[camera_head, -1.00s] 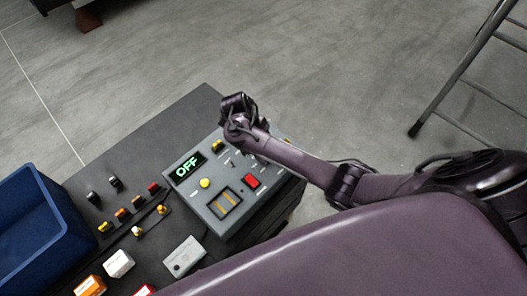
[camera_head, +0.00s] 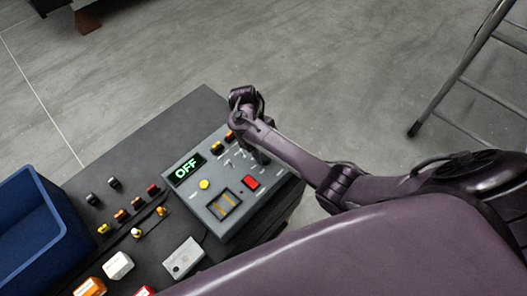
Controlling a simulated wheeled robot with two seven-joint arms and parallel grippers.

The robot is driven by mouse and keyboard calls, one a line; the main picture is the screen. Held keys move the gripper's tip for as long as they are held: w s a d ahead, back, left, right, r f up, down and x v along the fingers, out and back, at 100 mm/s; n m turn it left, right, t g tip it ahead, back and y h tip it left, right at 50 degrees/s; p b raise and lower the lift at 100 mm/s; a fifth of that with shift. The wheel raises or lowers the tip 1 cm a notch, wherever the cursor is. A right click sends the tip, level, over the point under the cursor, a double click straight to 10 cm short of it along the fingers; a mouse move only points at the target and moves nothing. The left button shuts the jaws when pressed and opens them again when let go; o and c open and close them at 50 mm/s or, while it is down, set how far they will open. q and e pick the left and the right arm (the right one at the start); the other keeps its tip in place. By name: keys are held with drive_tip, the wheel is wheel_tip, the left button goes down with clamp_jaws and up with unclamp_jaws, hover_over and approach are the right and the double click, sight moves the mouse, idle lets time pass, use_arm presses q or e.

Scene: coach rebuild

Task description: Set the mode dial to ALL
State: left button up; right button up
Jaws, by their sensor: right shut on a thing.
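The grey control box (camera_head: 205,216) stands on the dark table, and its green display (camera_head: 186,169) reads OFF. My right gripper (camera_head: 259,157) reaches down onto the upper right part of the panel, beside some pale marks. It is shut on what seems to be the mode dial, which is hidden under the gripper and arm. I cannot read the dial's pointer. My left gripper is not in view.
A blue bin (camera_head: 62,232) stands at the left. Several small coloured parts lie on the dark table (camera_head: 185,112). A metal ladder (camera_head: 452,80) stands at the right.

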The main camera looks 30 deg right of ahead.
drive_tip(key=o, duration=1)
